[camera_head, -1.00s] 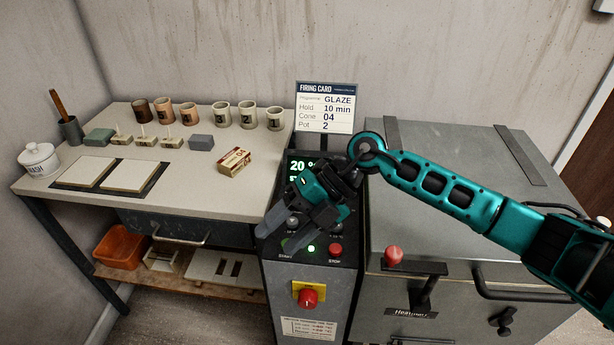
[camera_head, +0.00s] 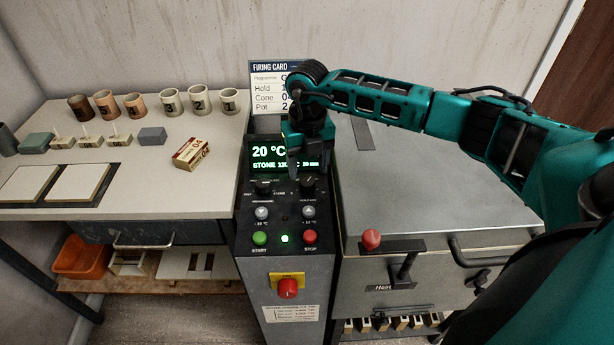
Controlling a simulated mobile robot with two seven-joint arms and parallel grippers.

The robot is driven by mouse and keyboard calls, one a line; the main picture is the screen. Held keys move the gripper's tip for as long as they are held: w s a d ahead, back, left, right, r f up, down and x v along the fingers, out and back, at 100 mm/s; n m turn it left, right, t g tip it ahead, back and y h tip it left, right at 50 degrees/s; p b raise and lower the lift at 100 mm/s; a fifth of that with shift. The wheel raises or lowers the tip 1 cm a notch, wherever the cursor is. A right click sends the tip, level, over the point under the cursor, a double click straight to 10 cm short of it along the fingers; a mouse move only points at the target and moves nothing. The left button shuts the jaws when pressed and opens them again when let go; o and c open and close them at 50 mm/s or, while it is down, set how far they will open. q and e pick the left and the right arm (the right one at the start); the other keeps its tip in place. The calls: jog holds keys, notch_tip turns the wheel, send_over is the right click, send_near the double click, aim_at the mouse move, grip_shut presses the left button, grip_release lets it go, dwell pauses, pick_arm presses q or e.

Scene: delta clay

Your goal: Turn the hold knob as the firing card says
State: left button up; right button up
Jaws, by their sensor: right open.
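The kiln control panel (camera_head: 284,215) stands in the middle. The firing card (camera_head: 263,88) stands behind, partly covered by my right arm; the earlier frame shows GLAZE, Hold 10 min. My left gripper is out of view.
Start (camera_head: 260,238) and stop (camera_head: 310,237) buttons and a red switch (camera_head: 288,288) are lower on the panel. The steel kiln (camera_head: 440,190) stands at right. At left, the table (camera_head: 110,205) holds several cups and a small box (camera_head: 190,154).

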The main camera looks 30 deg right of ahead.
aim_at(307, 182)
jog(key=shift+f, duration=2.05)
jog(key=shift+c, duration=0.2)
jog(key=c, duration=1)
